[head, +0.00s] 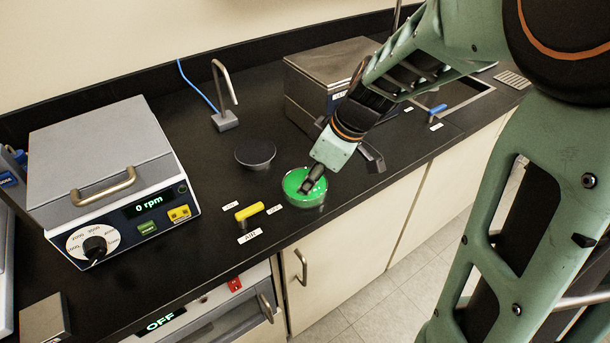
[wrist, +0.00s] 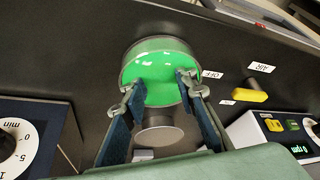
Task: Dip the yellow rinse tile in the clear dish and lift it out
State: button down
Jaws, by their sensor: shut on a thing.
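A round dish (head: 290,193) with clear-looking walls and bright green contents stands near the counter's front edge; it also shows in the wrist view (wrist: 160,52). My gripper (head: 308,187) points down at the dish, its tips overlapping the green surface in the head view. In the wrist view my gripper's fingers (wrist: 161,88) stand apart with green between them. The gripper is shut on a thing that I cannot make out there. I see no plain yellow tile; a yellow bar (head: 249,211) on a short post stands left of the dish, among small labels.
A machine reading 0 rpm (head: 105,180) stands at left, a metal box (head: 325,75) behind my arm. A thin tap (head: 224,100) stands at the back. Dark counter is bare between the plate and the yellow bar.

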jog(key=shift+r+p, duration=2.3)
jog(key=shift+r, duration=1.55)
